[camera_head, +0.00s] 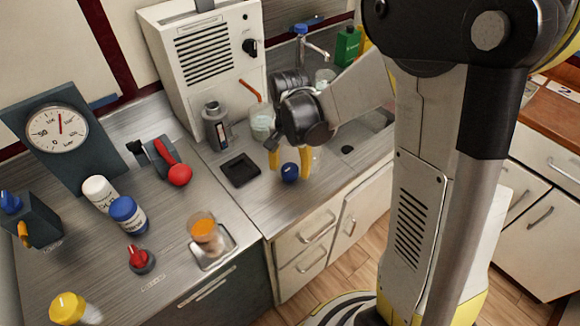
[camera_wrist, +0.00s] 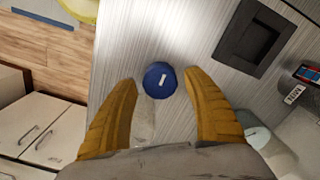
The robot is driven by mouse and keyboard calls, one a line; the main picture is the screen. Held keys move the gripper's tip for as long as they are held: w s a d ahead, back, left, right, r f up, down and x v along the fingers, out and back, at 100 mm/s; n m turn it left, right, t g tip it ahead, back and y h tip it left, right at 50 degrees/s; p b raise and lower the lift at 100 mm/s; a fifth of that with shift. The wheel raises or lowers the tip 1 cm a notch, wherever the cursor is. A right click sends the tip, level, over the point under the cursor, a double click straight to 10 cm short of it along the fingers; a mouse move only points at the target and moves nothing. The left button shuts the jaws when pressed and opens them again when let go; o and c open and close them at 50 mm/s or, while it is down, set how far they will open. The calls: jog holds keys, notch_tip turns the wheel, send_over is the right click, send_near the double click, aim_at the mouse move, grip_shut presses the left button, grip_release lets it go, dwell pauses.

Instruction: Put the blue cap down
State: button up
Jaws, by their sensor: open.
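The blue cap (camera_head: 289,172) is small, round and dark blue, at the metal counter near its front edge. In the wrist view the cap (camera_wrist: 160,79) shows a short white mark on its top. My gripper (camera_head: 290,163) is over it, pointing down, with its two yellow fingers apart on either side of the cap. In the wrist view my gripper (camera_wrist: 160,80) shows a gap between each finger and the cap. A pale, see-through shape (camera_wrist: 145,120) lies just below the cap; I cannot tell what it is.
A black square tray (camera_head: 240,170) lies left of the cap. A grey bottle (camera_head: 216,126) and a glass with an orange straw (camera_head: 261,122) stand behind. A blue-lidded jar (camera_head: 128,214) and a red-knobbed lever (camera_head: 178,174) are on the left counter.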

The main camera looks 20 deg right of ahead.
aim_at(290, 169)
notch_tip(290, 169, up, 12)
jog(key=p, duration=0.5)
jog(key=s+r+n+t, duration=0.7)
jog(key=s+r+n, duration=0.1)
jog(key=s, duration=0.4)
jog(key=shift+s+a, duration=0.35)
jog(key=shift+a, duration=0.1)
